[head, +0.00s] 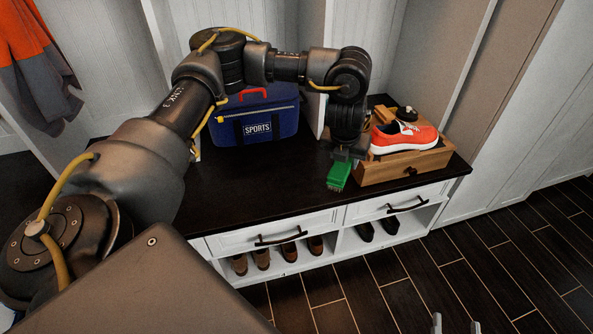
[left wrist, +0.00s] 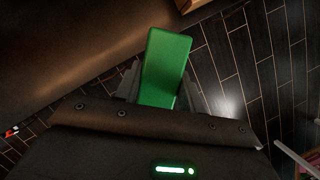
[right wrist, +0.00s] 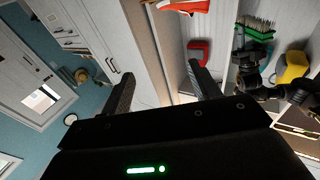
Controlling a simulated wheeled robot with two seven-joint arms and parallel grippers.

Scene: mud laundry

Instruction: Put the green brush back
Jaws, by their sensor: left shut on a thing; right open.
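The green brush (head: 339,176) is held by my left gripper (head: 347,153) above the dark bench top, just left of the wooden box (head: 405,166). In the left wrist view the green brush (left wrist: 166,65) sits between the left fingers, its smooth green face showing. In the right wrist view the green brush (right wrist: 255,24) shows its bristles. My right gripper (head: 456,326) is at the bottom right of the head view, over the floor. It is open and empty, with its fingers apart in the right wrist view (right wrist: 163,85).
An orange shoe (head: 404,137) sits on the wooden box, with a small black item (head: 406,113) behind it. A blue sports bag (head: 230,130) stands at the back of the bench (head: 245,184). Drawers and a shelf with several shoes lie below. The bench's front middle is clear.

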